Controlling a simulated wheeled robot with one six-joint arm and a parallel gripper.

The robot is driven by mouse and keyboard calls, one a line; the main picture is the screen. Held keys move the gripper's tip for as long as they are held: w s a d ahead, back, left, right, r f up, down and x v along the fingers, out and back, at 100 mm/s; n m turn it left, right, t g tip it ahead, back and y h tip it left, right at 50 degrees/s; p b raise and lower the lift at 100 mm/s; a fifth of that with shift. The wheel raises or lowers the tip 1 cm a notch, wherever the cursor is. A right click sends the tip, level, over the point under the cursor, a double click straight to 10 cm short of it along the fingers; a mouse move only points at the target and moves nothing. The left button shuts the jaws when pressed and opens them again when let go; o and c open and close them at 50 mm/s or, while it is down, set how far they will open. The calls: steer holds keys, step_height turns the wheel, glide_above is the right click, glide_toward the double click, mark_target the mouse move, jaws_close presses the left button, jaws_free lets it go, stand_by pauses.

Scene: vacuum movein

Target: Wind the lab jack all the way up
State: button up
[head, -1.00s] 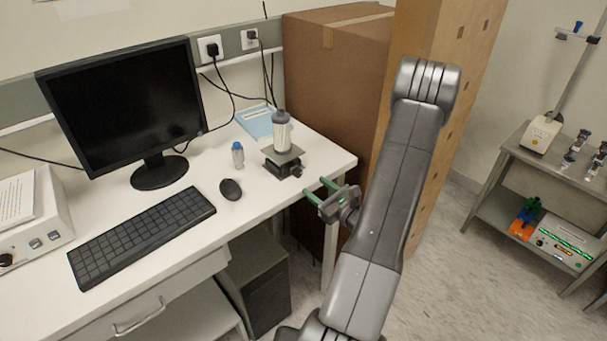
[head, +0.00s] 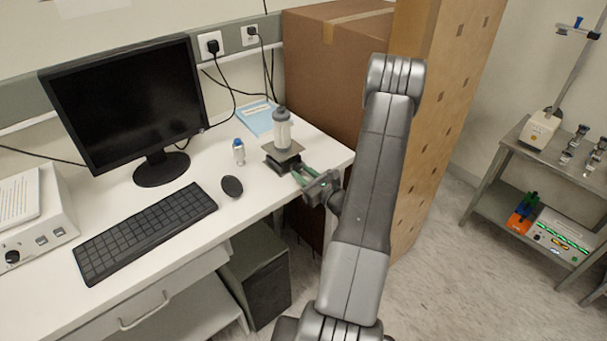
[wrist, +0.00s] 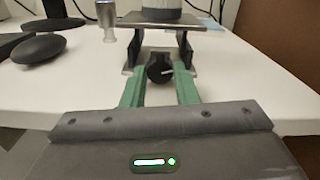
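The lab jack (head: 283,157) stands near the right front corner of the white desk, with its top plate a little above its base. A grey-white bottle (head: 282,130) stands upright on the plate. In the wrist view the jack (wrist: 187,48) faces me, and its black round knob (wrist: 159,69) with a pale mark points toward me. My gripper (head: 302,174) is at the jack's front; its green fingers (wrist: 159,84) lie on either side of the knob. A gap seems to show between the fingers and the knob; contact is not clear.
A large cardboard box (head: 335,75) stands beyond the desk's right end.

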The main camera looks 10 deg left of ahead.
steer(key=shift+f+m+b, duration=0.1)
steer(key=shift+m+b, duration=0.4)
steer(key=shift+m, duration=1.1)
steer(key=o, duration=1)
steer(key=b+v, duration=0.4)
steer(key=v, duration=1)
